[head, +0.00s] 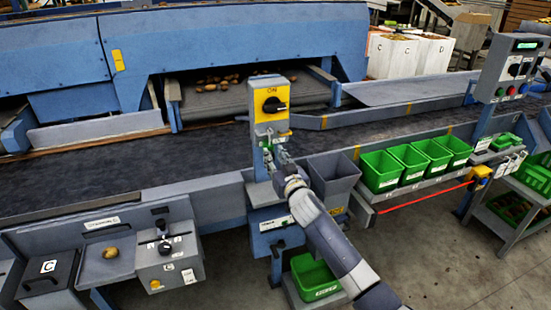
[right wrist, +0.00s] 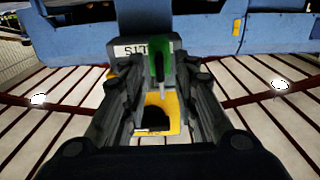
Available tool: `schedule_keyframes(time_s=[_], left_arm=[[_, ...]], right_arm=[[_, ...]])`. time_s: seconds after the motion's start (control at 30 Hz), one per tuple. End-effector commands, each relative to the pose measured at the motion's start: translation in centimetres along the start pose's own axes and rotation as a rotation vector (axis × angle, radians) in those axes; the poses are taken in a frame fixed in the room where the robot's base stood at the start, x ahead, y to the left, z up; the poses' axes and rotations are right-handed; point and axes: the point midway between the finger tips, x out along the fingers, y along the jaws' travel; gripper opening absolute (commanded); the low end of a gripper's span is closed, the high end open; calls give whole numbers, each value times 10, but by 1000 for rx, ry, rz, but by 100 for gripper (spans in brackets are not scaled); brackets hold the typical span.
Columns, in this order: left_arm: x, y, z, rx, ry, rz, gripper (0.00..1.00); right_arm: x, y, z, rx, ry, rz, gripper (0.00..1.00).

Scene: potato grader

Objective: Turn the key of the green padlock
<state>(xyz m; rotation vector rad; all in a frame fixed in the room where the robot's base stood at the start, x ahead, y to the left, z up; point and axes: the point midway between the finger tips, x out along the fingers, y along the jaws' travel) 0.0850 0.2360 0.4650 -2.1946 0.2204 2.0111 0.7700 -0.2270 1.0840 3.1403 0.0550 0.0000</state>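The green padlock (head: 271,141) hangs low on the front of the grey post box, below the yellow switch plate (head: 272,92) with its black knob marked ON. In the right wrist view the padlock (right wrist: 158,55) shows as a green body with a small silvery part beneath it, perhaps the key. My right gripper (head: 278,158) is just in front of and below the padlock. Its fingers stand apart on either side of the green body in the wrist view, with small gaps showing. I cannot tell whether either finger touches it. My left gripper is out of view.
A grey bin (head: 334,175) stands close right of my right forearm, and green bins (head: 381,171) line the shelf beyond. A grey control box (head: 168,262) and a tray with one potato are at lower left. The dark conveyor belt (head: 120,165) runs behind the post.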

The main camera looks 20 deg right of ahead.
Motion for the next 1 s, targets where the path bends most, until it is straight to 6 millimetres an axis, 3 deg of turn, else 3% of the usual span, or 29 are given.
schedule_keyframes(time_s=[0.07, 0.2, 0.67, 1.0], left_arm=[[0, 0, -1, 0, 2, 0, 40], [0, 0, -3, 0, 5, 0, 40], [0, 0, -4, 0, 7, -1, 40], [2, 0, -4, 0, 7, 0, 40]], right_arm=[[0, 0, 0, 0, 0, 0, 28], [0, 0, 0, 1, 0, 0, 0], [0, 0, 0, -42, 0, 0, 0], [0, -2, 0, -271, 0, 1, 0]])
